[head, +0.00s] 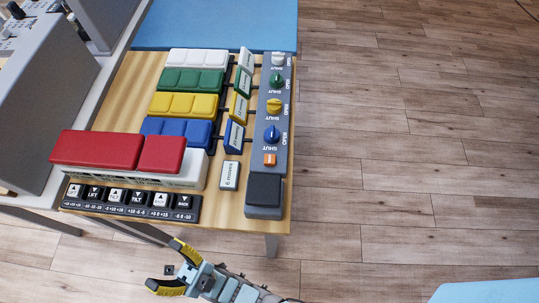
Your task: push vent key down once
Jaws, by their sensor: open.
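A grey control strip (278,75) runs along the right side of the wooden table. It carries white, green, yellow and blue knobs marked SHUT and OPEN, and a small orange square (269,159). A large dark key (264,189) sits on a grey block at the strip's near end and looks raised. No vent label is readable, so I cannot tell for certain that this is the vent key. My gripper (161,264) is open and empty, beyond the table's near edge, below and left of the dark key and apart from it.
White (198,57), green, yellow and blue segmented blocks lie left of the strip, with matching wedges between. Two red pads (95,149) sit on a white base. A black button row (130,201) lines the near edge. A "6 moves" tag (230,175) stands beside the dark key.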

